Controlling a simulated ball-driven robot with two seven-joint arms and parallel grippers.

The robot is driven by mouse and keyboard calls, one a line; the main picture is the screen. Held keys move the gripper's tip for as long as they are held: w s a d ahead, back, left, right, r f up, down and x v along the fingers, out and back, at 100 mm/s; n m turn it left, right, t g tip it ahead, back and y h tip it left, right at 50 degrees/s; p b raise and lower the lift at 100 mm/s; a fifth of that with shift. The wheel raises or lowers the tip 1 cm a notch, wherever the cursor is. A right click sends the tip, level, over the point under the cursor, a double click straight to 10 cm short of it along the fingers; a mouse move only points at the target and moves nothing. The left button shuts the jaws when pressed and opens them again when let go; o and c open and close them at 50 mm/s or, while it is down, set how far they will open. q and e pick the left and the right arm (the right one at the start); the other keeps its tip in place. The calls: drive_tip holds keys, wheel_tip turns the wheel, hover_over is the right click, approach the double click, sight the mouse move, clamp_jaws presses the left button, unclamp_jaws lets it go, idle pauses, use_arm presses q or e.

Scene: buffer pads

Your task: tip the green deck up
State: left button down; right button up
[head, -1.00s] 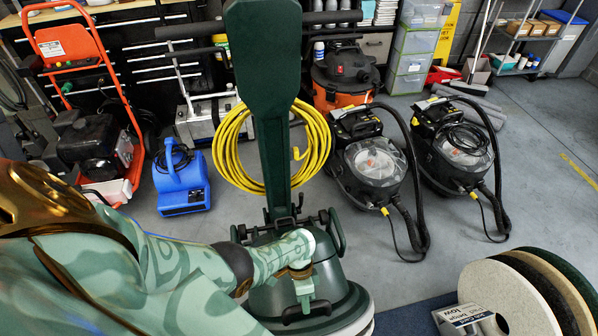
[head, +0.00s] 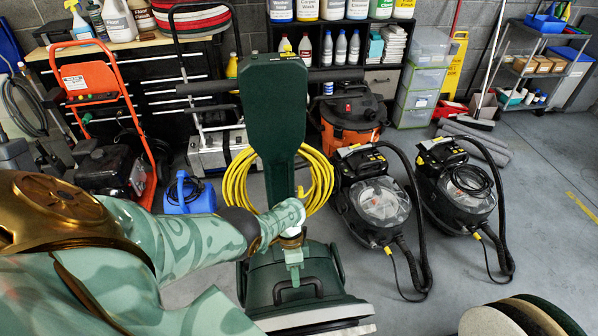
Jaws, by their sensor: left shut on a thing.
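The green deck (head: 262,283) belongs to a floor machine in the lower middle of the head view. It has a dark loop handle on top and a pale band (head: 312,317) along its near lower edge. It looks tilted, with the near edge raised. The machine's tall green upright (head: 274,130) stands behind it. My left gripper (head: 294,267) points down onto the deck, just behind the loop handle, and is shut on part of the deck; the exact grip is partly hidden. My right gripper is out of view.
A yellow cable coil (head: 236,184) hangs on the upright. Two black vacuums (head: 378,200) stand at right, a blue blower (head: 188,196) and an orange-framed machine (head: 84,82) at left. Round pads (head: 490,322) lie at bottom right.

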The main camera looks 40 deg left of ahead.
use_arm(q)
drive_tip(key=w+a+r+b, duration=0.3)
drive_tip(key=w+a+b, duration=0.1)
drive_tip(key=a, duration=0.1)
drive_tip(key=shift+w+a+g+h, duration=0.2)
drive_tip(key=shift+w+g+h, duration=0.05)
drive_tip(key=shift+g+h, duration=0.15)
drive_tip(key=shift+r, duration=0.1)
idle(0.7)
drive_tip(key=c, duration=1.3)
unclamp_jaws()
drive_tip(key=shift+o, duration=0.2)
drive_tip(key=v, duration=1.6)
drive_tip(key=shift+r, duration=0.2)
